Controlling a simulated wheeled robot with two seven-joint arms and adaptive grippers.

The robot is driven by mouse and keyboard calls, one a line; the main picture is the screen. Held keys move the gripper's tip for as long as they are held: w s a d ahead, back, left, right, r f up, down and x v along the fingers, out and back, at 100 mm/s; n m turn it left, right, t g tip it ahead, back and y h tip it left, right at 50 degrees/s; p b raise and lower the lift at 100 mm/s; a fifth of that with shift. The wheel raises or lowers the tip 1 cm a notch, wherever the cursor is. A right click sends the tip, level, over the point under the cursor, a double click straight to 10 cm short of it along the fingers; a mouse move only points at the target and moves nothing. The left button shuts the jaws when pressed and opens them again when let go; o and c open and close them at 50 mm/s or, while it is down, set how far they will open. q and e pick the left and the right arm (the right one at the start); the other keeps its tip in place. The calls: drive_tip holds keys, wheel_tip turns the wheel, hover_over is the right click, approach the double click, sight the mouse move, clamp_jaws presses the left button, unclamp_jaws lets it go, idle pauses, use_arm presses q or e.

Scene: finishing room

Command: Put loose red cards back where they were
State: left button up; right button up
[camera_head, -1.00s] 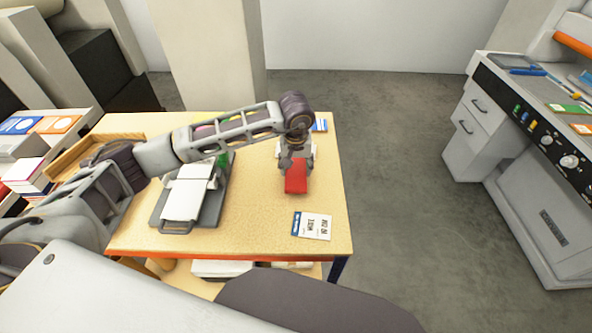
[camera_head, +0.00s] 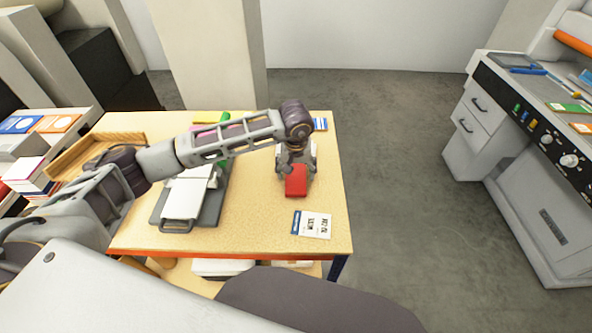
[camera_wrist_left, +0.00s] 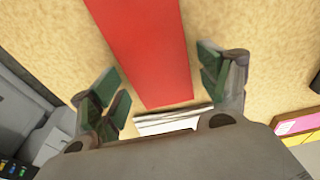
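A red card or stack of red cards (camera_head: 296,181) lies on the wooden table (camera_head: 255,215), towards its right side. My left gripper (camera_head: 296,168) is just behind it, pointing down. In the left wrist view the red piece (camera_wrist_left: 145,45) is a long strip on the table. The fingers of the left gripper (camera_wrist_left: 160,92) stand wide apart on either side of its near end, with gaps on both sides. Whether anything lies under the red piece cannot be seen. My right gripper is not in view.
A grey tray (camera_head: 213,205) with white sheets (camera_head: 184,198) is left of the red piece. A printed white card (camera_head: 312,225) lies in front. A green item (camera_head: 224,117) and a wooden box (camera_head: 70,160) are farther left. A grey console (camera_head: 520,130) stands right.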

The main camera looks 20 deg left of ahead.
sight(296, 174)
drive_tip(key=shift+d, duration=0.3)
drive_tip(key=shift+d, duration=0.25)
use_arm(q)
drive_tip(key=shift+r, duration=0.15)
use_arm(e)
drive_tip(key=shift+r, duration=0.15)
use_arm(q)
drive_tip(key=r, duration=0.4)
drive_tip(key=r+b, duration=0.1)
drive_tip(key=shift+s+d+r, duration=0.15)
drive_tip(key=shift+s+r, duration=0.25)
wheel_tip(296, 174, up, 6)
drive_tip(key=s, duration=0.1)
drive_tip(key=shift+d+b, duration=0.15)
drive_tip(key=shift+b, duration=0.2)
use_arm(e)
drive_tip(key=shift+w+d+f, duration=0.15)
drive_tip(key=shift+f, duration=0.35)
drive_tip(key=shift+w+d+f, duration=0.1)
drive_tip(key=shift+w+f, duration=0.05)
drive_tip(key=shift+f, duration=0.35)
